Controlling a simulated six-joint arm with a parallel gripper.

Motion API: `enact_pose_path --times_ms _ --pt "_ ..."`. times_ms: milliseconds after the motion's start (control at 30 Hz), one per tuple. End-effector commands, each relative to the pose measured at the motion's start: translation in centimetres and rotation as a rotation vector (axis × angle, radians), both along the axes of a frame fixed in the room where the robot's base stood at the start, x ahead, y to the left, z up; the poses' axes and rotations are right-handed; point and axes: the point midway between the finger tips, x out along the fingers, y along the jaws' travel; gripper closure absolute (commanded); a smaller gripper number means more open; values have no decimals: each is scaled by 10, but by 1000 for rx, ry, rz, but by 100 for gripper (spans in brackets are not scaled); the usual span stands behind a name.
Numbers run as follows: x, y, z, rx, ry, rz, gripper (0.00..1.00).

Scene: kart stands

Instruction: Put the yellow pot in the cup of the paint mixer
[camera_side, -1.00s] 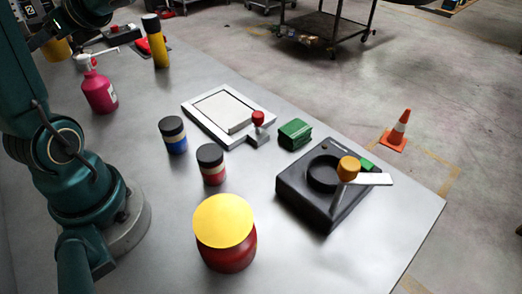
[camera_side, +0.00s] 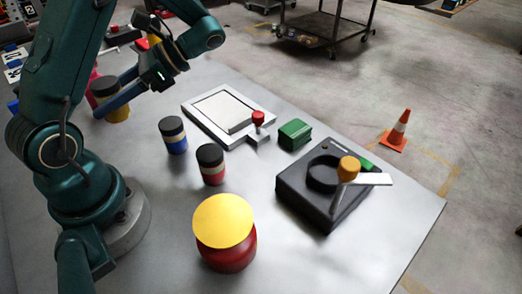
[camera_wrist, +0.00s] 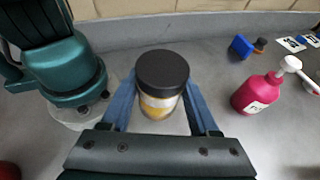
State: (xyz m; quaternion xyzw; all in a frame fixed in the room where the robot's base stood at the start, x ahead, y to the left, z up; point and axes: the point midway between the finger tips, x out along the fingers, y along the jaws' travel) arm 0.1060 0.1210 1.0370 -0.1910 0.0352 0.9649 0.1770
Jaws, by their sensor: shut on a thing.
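The yellow pot (camera_side: 117,109), with a dark lid and a pale band, is held upright between the blue fingers of my gripper (camera_side: 112,94). It also shows in the wrist view (camera_wrist: 160,104), with a finger on each side. Its height above the table is hard to tell. The paint mixer (camera_side: 310,197) is a dark box at the right of the table in the side view. Its round black cup (camera_side: 322,173) is open at the top and looks empty. A lever with an orange knob (camera_side: 348,168) and a white plate (camera_side: 374,179) stands beside the cup.
A blue pot (camera_side: 174,142), a red pot (camera_side: 211,170) and a large red jar with a yellow lid (camera_side: 225,250) stand between my gripper and the mixer. A framed tray (camera_side: 198,113) and green block (camera_side: 294,134) lie farther back. A pink bottle (camera_wrist: 262,92) is nearby.

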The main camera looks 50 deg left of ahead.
Motion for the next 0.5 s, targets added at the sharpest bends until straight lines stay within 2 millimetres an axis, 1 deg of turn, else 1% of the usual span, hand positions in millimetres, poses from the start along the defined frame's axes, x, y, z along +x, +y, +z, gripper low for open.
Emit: enact_pose_path --times_ms 33,100,300,367,500 --pt "7 -13 -6 -1 4 87 100" --pt "16 -33 -11 -1 4 220 100" --pt "37 -84 -17 -2 -3 580 100" --pt "44 -97 -17 -2 -7 689 100" --pt "68 -126 -10 -2 -2 942 100"
